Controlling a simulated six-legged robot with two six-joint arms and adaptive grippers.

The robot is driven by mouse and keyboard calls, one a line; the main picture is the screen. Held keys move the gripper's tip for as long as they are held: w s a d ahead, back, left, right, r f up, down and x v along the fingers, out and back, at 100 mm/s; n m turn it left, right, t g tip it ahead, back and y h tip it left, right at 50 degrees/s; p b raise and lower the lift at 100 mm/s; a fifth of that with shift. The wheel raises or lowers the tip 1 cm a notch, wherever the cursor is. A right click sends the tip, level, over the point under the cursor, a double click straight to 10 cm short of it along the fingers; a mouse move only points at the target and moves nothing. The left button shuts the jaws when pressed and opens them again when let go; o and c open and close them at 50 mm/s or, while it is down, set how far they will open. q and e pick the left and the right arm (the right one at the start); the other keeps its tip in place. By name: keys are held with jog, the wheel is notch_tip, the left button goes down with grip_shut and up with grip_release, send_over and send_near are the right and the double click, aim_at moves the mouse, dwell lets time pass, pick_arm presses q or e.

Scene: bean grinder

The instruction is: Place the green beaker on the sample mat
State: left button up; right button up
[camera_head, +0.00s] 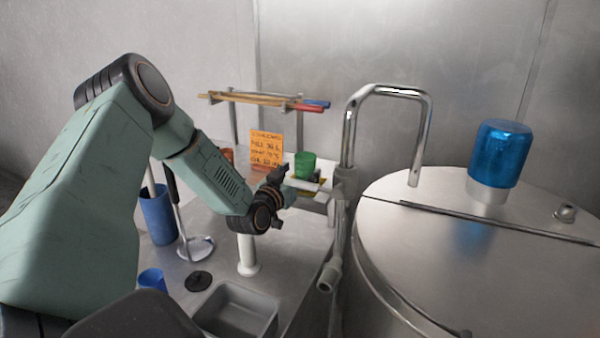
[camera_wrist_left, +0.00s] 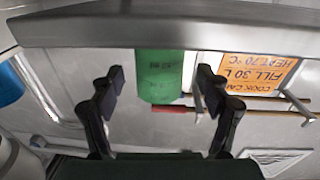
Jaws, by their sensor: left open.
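The green beaker (camera_head: 305,164) stands on a raised pale ledge, just beyond my left gripper (camera_head: 284,183). The wrist view appears upside down and shows the green beaker (camera_wrist_left: 160,72) ahead, in the gap between the two dark fingers of my left gripper (camera_wrist_left: 161,78). The fingers are open and stand apart from its sides in the picture; I cannot tell if the beaker is fully between them. I cannot clearly make out the sample mat; a small yellow and dark patch (camera_head: 322,181) shows beside the beaker. My right gripper is not in view.
A white post (camera_head: 247,255), grey tray (camera_head: 236,310) and blue containers (camera_head: 158,215) are nearer. A large steel vessel (camera_head: 400,265) with a bent pipe (camera_head: 424,130) bounds the right.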

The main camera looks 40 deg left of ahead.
pick_arm(q)
jog(key=shift+w+f, duration=0.15)
jog(key=p+v, duration=0.5)
jog(key=v, duration=0.7)
jog(key=shift+c, duration=0.3)
